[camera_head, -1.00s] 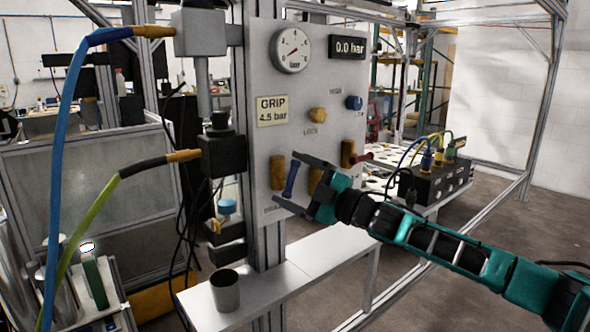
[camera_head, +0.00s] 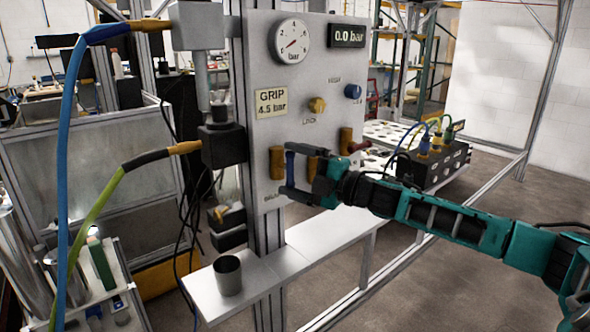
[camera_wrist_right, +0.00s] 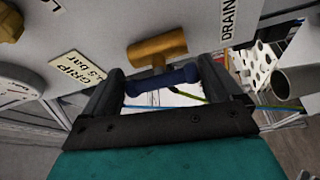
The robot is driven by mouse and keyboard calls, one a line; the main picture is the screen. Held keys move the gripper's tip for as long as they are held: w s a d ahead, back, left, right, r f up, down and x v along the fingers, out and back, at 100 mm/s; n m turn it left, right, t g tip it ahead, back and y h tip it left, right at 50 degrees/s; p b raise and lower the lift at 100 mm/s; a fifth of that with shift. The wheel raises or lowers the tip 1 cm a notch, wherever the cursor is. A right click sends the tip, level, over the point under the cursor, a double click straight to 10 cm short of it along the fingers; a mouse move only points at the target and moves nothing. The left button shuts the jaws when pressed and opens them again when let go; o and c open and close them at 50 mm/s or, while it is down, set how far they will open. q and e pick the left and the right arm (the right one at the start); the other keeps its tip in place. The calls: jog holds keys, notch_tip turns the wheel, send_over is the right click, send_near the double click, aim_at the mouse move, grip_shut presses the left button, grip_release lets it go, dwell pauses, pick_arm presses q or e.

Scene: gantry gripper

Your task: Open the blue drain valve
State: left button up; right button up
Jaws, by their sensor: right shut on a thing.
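The blue drain valve has a blue handle (camera_head: 290,169) on a brass body (camera_head: 276,162), low on the left of the grey panel (camera_head: 300,110). In the head view the handle stands about upright. In the wrist view the blue handle (camera_wrist_right: 163,79) lies across between the two dark fingers, below the brass body (camera_wrist_right: 157,52), near the DRAIN label (camera_wrist_right: 228,20). My right gripper (camera_head: 289,172) is shut on the handle, one finger at each end of it. The fingers partly hide the handle's ends. My left gripper is not in view.
Other brass valves (camera_head: 346,141) sit right of my gripper, one with a red handle (camera_head: 359,147). The pressure gauge (camera_head: 289,43) and a display (camera_head: 347,35) reading 0.0 bar are above. A metal cup (camera_head: 228,276) stands on the shelf (camera_head: 310,256) below. Hoses hang at left.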

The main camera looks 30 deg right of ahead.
jog(key=shift+a+f, duration=0.1)
jog(key=shift+f, duration=0.15)
jog(key=o, duration=0.7)
jog(key=shift+p+v, duration=0.6)
jog(key=shift+v, duration=5.9)
jog(key=shift+r, duration=0.1)
